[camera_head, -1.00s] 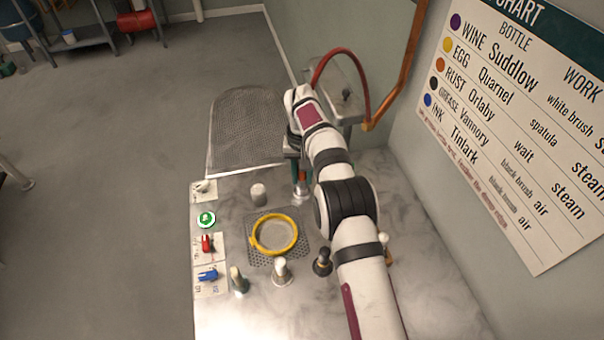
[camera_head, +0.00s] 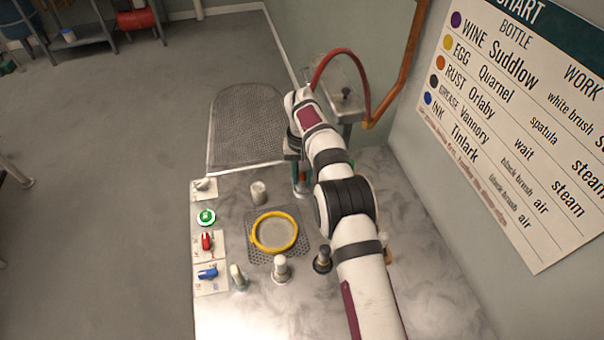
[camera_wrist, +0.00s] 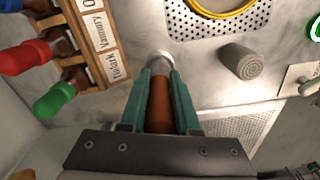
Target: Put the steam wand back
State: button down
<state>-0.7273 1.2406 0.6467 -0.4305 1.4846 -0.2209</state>
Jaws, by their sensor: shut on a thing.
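My gripper (camera_wrist: 160,90) is shut on the steam wand, whose copper-brown handle (camera_wrist: 160,105) lies between the two teal fingers in the wrist view. A silver round piece (camera_wrist: 158,62) shows at the fingertips, at the far end of the handle. In the head view my gripper (camera_head: 300,172) points down over the marble table, beyond the yellow ring, and my arm hides part of it. A silver piece (camera_head: 301,191) shows at or just above the table. I cannot tell whether it is the wand's nozzle or a holder. A red hose (camera_head: 345,52) arches behind my wrist.
A yellow hoop (camera_head: 275,232) lies on a perforated plate. A bottle rack (camera_wrist: 95,45) is close to my gripper. A mesh board (camera_head: 245,130) extends beyond the table.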

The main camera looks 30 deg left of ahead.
jog(key=shift+f, duration=0.35)
jog(key=shift+f, duration=0.2)
dwell(0.4)
jog(key=c, duration=0.6)
grip_release()
jog(key=shift+o, duration=0.4)
jog(key=shift+o, duration=1.4)
jog(key=shift+r, duration=3.75)
